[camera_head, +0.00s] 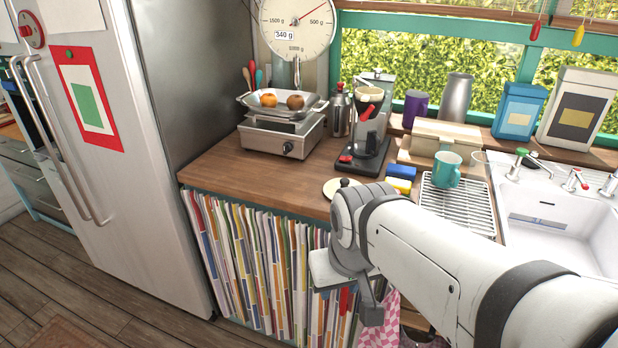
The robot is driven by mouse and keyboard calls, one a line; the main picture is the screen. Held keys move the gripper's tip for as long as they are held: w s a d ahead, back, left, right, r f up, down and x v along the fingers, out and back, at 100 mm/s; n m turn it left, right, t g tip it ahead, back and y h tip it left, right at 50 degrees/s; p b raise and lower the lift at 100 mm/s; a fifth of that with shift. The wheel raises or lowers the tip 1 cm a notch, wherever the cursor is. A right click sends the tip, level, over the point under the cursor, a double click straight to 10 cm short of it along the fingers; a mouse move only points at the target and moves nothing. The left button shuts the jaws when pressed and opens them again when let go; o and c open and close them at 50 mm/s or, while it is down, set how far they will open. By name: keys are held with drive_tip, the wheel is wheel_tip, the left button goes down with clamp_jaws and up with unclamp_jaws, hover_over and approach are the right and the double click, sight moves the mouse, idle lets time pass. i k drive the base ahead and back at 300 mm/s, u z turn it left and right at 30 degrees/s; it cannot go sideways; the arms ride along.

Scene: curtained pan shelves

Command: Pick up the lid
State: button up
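A round, cream-coloured lid (331,189) with a dark knob lies on the wooden counter close to its front edge. My arm covers part of its right side. My arm reaches in from the lower right, and my gripper (352,288) hangs in front of the counter, below the level of the lid and apart from it. It is in front of the striped curtain. The fingers are seen from an awkward angle, so I cannot tell whether they are open or shut. I see nothing held in it.
The wooden counter (225,168) is clear left of the lid. A scale (283,135) with fruit and a coffee maker (368,150) stand behind. A sponge (399,184), dish rack (470,207) with teal mug (447,170) and sink (570,225) are right. A fridge (165,140) stands left.

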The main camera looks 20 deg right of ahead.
sight(330, 187)
drive_tip(key=z, duration=0.2)
drive_tip(key=i, duration=0.85)
drive_tip(key=u, duration=0.1)
